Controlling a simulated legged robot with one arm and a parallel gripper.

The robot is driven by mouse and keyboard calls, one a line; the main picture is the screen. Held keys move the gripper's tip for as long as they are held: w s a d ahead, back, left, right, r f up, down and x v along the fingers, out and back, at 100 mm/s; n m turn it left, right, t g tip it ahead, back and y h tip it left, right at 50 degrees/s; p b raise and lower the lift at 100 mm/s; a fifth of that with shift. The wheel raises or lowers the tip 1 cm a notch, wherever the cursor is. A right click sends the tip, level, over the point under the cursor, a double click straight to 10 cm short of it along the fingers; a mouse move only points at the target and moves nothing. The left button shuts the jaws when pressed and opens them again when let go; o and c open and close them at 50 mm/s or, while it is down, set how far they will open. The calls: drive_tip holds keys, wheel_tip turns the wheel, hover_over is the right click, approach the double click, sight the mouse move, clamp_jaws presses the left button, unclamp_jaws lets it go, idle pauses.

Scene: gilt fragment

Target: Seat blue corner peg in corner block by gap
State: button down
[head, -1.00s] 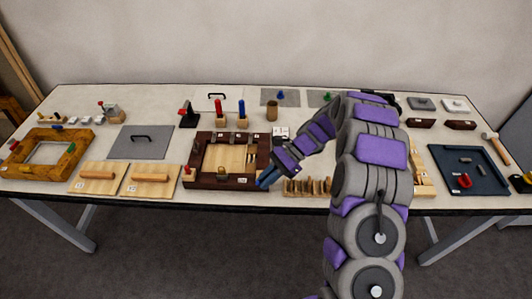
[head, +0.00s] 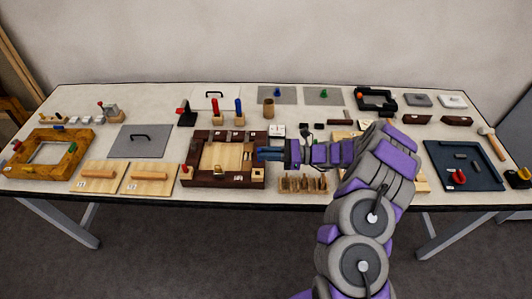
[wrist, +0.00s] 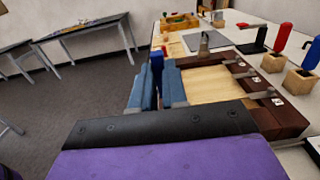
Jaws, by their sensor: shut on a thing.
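My gripper (head: 266,153) is at the right side of the dark brown frame (head: 196,150) in the head view. Its blue fingers (wrist: 157,88) are shut on the blue corner peg (wrist: 156,60), whose top sticks up between them in the wrist view. The peg's lower end is hidden by the fingers. The frame, with a pale wood panel (wrist: 212,85) inside, lies beside the fingers in the wrist view. A wooden corner block with a red peg (head: 185,170) stands at the frame's front left. I cannot tell which corner block is by the gap.
A rack of wooden slats (head: 303,185) stands right of the frame, near the table's front edge. A red-handled tool (head: 215,108) and a blue-handled tool (head: 239,108) stand upright behind the frame. Wooden boards with handles (head: 150,178) lie to its left.

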drive_tip(key=shift+a+f+b, duration=0.25)
drive_tip(key=shift+a+f, duration=0.05)
drive_tip(key=shift+f, duration=0.3)
drive_tip(key=shift+a+f+b, duration=0.25)
drive_tip(key=shift+f, duration=0.35)
drive_tip(key=shift+a+f+b, duration=0.25)
drive_tip(key=shift+a+f, duration=0.05)
drive_tip(key=shift+f, duration=0.3)
drive_tip(key=shift+d+f, duration=0.1)
drive_tip(key=shift+f, duration=0.25)
drive_tip(key=shift+f+b, duration=0.55)
drive_tip(key=shift+f, duration=0.25)
drive_tip(key=shift+d, duration=0.15)
drive_tip(key=shift+s+d, duration=0.1)
drive_tip(key=shift+d, duration=0.35)
drive_tip(key=shift+a, duration=0.3)
